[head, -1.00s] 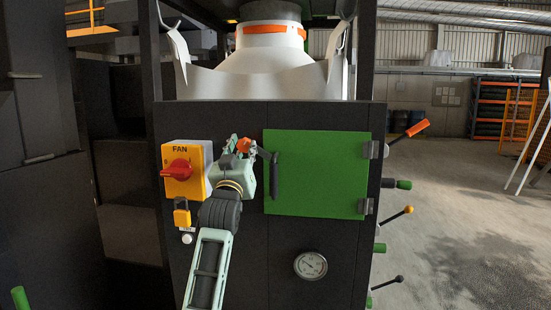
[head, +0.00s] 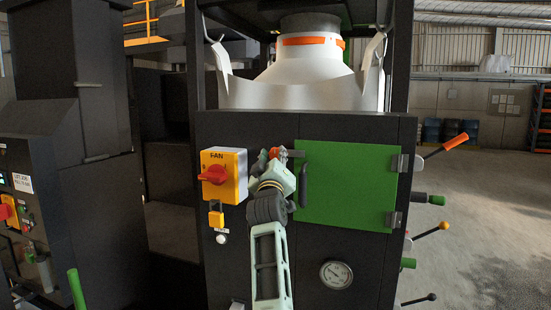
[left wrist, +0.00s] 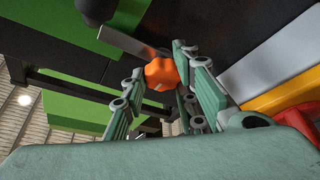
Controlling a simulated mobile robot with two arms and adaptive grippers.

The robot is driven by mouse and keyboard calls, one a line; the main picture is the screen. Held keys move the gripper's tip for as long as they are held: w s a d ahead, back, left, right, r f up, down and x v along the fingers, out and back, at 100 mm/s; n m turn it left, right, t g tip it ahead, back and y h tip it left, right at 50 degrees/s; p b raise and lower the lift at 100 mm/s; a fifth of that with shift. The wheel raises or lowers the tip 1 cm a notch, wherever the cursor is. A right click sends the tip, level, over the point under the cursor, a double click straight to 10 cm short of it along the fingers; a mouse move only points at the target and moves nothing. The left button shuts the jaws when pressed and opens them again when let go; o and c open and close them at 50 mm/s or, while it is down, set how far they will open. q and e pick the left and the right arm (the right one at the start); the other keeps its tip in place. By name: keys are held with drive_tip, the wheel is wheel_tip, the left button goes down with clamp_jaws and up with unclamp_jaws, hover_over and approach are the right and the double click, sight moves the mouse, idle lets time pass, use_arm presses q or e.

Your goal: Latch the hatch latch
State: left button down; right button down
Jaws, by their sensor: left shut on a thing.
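The green hatch door (head: 350,187) lies closed against the dark machine front, hinged at its right edge. A black upright handle (head: 304,185) is at its left edge. The hatch latch's orange knob (head: 277,152) is just left of the door's upper left corner, with a short grey bar (head: 295,153) reaching to the door edge. My left gripper (head: 268,158) is shut on the orange knob. In the left wrist view the knob (left wrist: 161,74) sits between the fingers and the grey bar (left wrist: 130,42) runs from it. My right gripper is not in view.
A yellow fan switch box (head: 236,163) with a red knob is close left of my gripper. A small yellow padlock-like part (head: 216,214) is below it. A gauge (head: 336,274) is under the hatch. Several levers (head: 443,147) stick out on the right side.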

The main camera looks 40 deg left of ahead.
use_arm(q)
drive_tip(key=shift+d+r, duration=0.1)
drive_tip(key=shift+r, duration=0.15)
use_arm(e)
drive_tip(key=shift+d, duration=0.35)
use_arm(q)
drive_tip(key=c, duration=1.7)
unclamp_jaws()
drive_tip(key=shift+c, duration=0.2)
drive_tip(key=shift+o, duration=1.1)
drive_tip(key=shift+w+d, duration=0.15)
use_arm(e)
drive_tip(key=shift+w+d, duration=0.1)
use_arm(q)
drive_tip(key=shift+s+f, duration=0.2)
drive_tip(key=shift+s, duration=0.05)
drive_tip(key=v, duration=1.1)
drive_tip(key=shift+s+d, duration=0.2)
drive_tip(key=shift+s, duration=0.05)
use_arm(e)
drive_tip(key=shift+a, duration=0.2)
